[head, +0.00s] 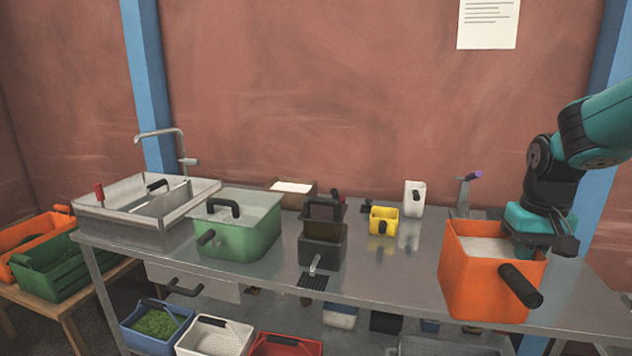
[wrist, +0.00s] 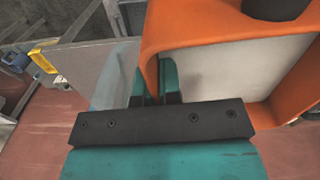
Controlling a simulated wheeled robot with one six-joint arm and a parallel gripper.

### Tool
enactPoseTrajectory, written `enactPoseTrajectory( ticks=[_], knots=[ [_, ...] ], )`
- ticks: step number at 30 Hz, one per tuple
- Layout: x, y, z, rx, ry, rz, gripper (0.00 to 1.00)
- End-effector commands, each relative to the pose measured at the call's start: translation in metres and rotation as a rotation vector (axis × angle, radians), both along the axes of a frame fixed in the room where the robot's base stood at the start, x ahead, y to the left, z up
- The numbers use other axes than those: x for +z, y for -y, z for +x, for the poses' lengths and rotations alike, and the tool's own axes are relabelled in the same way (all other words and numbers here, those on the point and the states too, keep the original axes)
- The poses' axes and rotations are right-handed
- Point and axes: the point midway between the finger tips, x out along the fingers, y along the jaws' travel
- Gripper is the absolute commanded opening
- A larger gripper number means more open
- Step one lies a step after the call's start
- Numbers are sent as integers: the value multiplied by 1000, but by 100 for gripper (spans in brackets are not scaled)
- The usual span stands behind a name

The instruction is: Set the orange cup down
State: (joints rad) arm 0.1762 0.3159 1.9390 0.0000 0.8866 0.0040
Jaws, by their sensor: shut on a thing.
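The orange cup (head: 483,279) is a square-sided container with a black handle on its front and pale contents inside. It is at the right end of the metal table in the head view, upright, and overlaps the table's front edge in the picture. I cannot tell whether its base touches the table. My gripper (head: 530,238) is at its back right rim, shut on the cup wall. In the wrist view the orange cup (wrist: 200,35) fills the upper right, with its pale contents showing. The gripper fingers (wrist: 158,85) are at its near wall, their tips partly hidden.
The metal table (head: 390,275) has free room between the dark machine (head: 323,245) and the cup. A small yellow cup (head: 383,220) and a white container (head: 414,198) stand behind. A green bin (head: 238,235) and a sink (head: 150,215) are to the left.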

Motion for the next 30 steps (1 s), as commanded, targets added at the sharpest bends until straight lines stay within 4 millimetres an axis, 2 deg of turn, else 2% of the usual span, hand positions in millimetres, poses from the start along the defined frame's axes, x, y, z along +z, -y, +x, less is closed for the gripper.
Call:
enactPoseTrajectory(
  ticks=[8, 13, 15, 19, 21, 24, 30],
  knots=[
    [-71, -19, 4, 47, -9, 2, 0],
    [-137, -37, -3, 91, -13, 2, 0],
    [-169, -46, -12, 113, -15, 2, 0],
    [-218, -61, -31, 150, -13, 1, 0],
    [-235, -66, -39, 164, -9, 0, 0],
    [-249, -70, -47, 176, -4, 1, 0],
    [-255, -72, -50, 181, 1, 0, 0]
  ],
)
